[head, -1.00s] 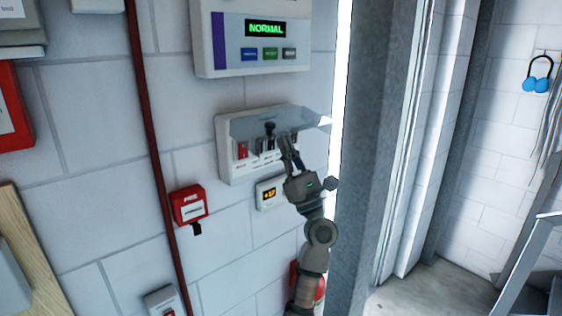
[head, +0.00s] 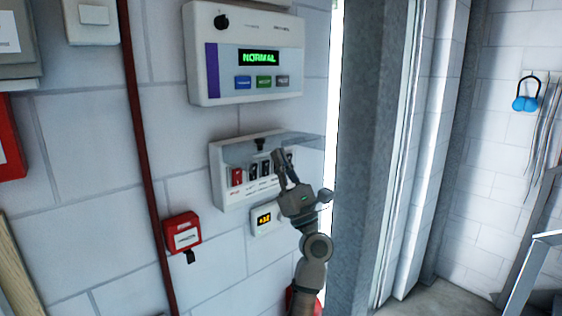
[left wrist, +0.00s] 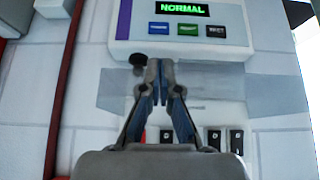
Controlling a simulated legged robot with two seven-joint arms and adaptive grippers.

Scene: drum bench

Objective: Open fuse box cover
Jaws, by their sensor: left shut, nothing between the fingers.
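The fuse box (head: 228,190) is a white unit on the block wall, with a red switch and several black switches in a row. Its clear cover (head: 300,139) is raised and sticks out from the top edge; it also shows in the left wrist view (left wrist: 215,90). A dark knob (head: 260,144) sits on the cover. My left gripper (head: 279,153) is shut and empty, in front of the box's right part, just below the cover. In the left wrist view the fingertips (left wrist: 160,65) overlap the cover. I cannot tell whether they touch it. My right gripper is not in view.
An alarm panel (head: 220,60) reading NORMAL hangs above the fuse box. A small display (head: 265,218) is below it, and a red call point (head: 182,232) is lower left. A red pipe (head: 140,130) runs down the wall. A grey column (head: 365,160) stands close on the right.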

